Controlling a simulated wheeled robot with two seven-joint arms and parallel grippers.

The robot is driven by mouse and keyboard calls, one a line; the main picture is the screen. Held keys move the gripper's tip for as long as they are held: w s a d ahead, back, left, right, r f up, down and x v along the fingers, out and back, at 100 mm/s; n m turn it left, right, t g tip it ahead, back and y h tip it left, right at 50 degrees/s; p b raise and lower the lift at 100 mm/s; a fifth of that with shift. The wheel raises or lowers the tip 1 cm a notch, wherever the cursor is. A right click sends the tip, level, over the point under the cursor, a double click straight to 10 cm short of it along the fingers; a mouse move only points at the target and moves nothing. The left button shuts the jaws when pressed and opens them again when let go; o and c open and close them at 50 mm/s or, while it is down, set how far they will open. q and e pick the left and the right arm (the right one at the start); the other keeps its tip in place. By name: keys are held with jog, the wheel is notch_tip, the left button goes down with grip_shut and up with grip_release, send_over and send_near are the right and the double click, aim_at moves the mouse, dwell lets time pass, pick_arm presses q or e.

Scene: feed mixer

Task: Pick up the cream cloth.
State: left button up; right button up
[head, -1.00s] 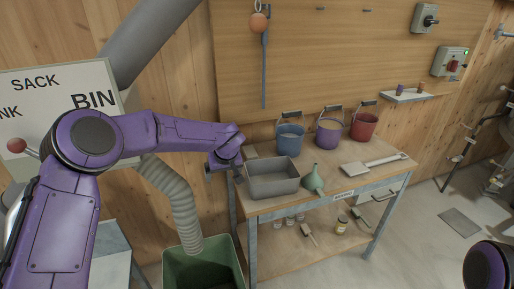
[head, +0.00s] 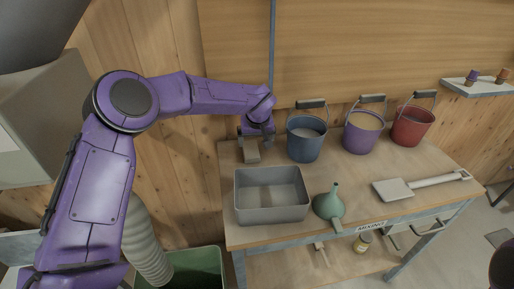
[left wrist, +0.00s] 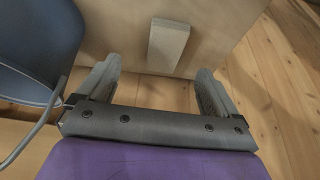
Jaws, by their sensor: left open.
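The cream cloth (head: 251,152) is a small folded, block-like piece at the back left of the workbench, behind the grey tray. In the left wrist view the cloth (left wrist: 168,42) lies just beyond the fingertips, roughly midway between them. My left gripper (head: 257,136) is above the cloth in the head view, pointing down. In the left wrist view the left gripper (left wrist: 157,78) is open, with nothing between its fingers. I cannot tell the exact height gap to the cloth. My right gripper is not in view.
The blue bucket (head: 305,146) stands close to the right of the left gripper. A grey tray (head: 271,211) is in front. A green funnel (head: 329,204), a purple bucket (head: 361,137), a red bucket (head: 411,128) and a scoop (head: 394,190) are further right. The wooden wall is close behind.

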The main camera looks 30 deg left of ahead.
aim_at(252, 152)
pick_arm(q)
jog(key=f, duration=0.2)
jog(key=a, duration=0.1)
jog(key=shift+s+f+p, duration=0.25)
jog(key=shift+f+p, duration=0.1)
jog(key=shift+f, duration=0.05)
jog(key=x, duration=0.2)
jog(key=p+x, duration=0.1)
jog(key=x, duration=0.1)
jog(key=w+p+x, duration=0.1)
jog(key=x, duration=0.1)
jog(key=shift+a+r, duration=0.1)
jog(key=shift+a, duration=0.2)
jog(key=shift+s, duration=0.15)
jog(key=c, duration=1.1)
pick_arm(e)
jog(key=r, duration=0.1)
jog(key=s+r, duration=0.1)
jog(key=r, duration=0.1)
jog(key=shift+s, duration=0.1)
